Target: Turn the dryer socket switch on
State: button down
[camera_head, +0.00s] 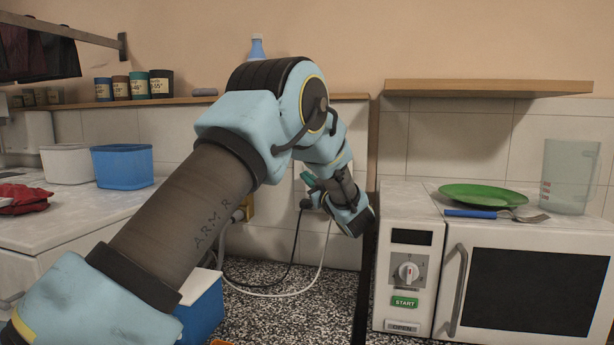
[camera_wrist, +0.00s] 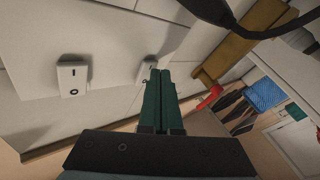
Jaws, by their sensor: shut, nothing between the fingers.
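In the wrist view a white wall box (camera_wrist: 72,78) with a small dark mark and a round dark spot stands on the pale tiled wall. A second white wall fitting (camera_wrist: 146,70) is just beyond my fingertips and partly hidden by them. I cannot tell which one serves the dryer, or read a switch position. My gripper (camera_wrist: 160,73) has its two green fingers together with nothing between them, pointing toward the wall. In the head view my gripper (camera_head: 307,178) is at the tiled wall, above a black plug (camera_head: 305,203); whether it touches the wall is unclear.
Black and white cables (camera_head: 290,270) hang below the plug. A white microwave (camera_head: 410,270) stands to the right, with a green plate (camera_head: 483,195) and a fork (camera_head: 497,214) on top. A blue tub (camera_head: 122,167) sits on the left counter. A wooden shelf (camera_head: 487,88) juts out upper right.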

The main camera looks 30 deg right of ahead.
jog(key=shift+s+a+r+b, duration=0.1)
jog(key=shift+s+a+b, duration=0.2)
jog(key=shift+s+a, duration=0.2)
jog(key=shift+s+a+r+b, duration=0.15)
jog(key=shift+s+a+b, duration=0.25)
jog(key=shift+s+a, duration=0.5)
jog(key=shift+s+a+r+b, duration=0.15)
jog(key=shift+s+a+b, duration=0.2)
jog(key=shift+s+a, duration=0.5)
jog(key=shift+d, duration=0.1)
